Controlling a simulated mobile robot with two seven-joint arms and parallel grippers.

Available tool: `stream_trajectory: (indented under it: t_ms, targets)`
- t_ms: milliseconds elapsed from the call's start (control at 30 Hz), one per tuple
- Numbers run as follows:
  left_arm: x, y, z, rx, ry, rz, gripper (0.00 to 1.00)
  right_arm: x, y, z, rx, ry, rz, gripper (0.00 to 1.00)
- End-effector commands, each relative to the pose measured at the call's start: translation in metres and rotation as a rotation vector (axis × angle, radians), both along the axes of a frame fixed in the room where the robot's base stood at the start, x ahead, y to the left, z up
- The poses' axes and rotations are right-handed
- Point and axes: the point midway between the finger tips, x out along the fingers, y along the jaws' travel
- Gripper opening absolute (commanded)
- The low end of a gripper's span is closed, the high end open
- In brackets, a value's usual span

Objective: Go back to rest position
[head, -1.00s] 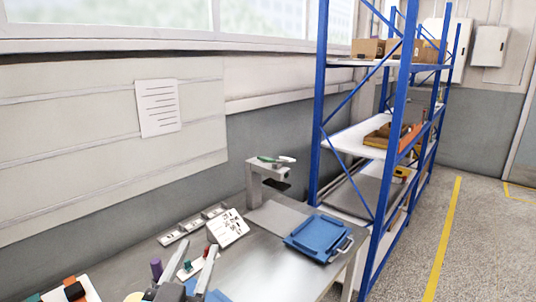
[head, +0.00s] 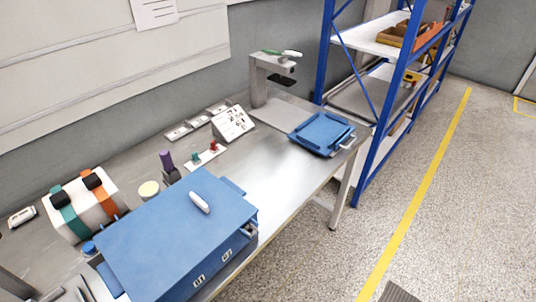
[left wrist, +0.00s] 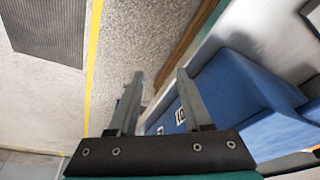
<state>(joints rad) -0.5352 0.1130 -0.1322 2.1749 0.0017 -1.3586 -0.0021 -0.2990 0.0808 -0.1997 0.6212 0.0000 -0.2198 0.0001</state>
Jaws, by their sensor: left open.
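My left gripper (left wrist: 158,85) is in the left wrist view, its two grey fingers apart with nothing between them. It is beside a blue box (left wrist: 245,85), over the floor side of the bench edge. I cannot make out my left gripper in the head view. My right gripper shows in neither view.
A blue-framed shelf rack (head: 376,100) stands beyond.

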Motion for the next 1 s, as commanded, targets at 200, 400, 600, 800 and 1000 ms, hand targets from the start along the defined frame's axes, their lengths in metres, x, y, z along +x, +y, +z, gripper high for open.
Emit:
stream_trajectory:
  t_ms: [200, 400, 600, 800, 1000]
  targets:
    - [-0.007, 0.000, -0.092, 0.003, 0.039, -0.005, 0.49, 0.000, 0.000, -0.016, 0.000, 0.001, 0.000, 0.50]
    - [-0.029, 0.002, -0.170, 0.007, 0.072, -0.011, 0.49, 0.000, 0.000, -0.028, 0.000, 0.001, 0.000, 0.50]
    - [-0.064, 0.007, -0.239, 0.011, 0.105, -0.019, 0.49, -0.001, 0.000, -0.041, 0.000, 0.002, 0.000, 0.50]
    - [-0.110, 0.015, -0.297, 0.015, 0.139, -0.026, 0.49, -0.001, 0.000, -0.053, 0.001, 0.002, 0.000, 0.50]
    - [-0.156, 0.024, -0.334, 0.020, 0.167, -0.033, 0.49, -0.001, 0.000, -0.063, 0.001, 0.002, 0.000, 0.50]
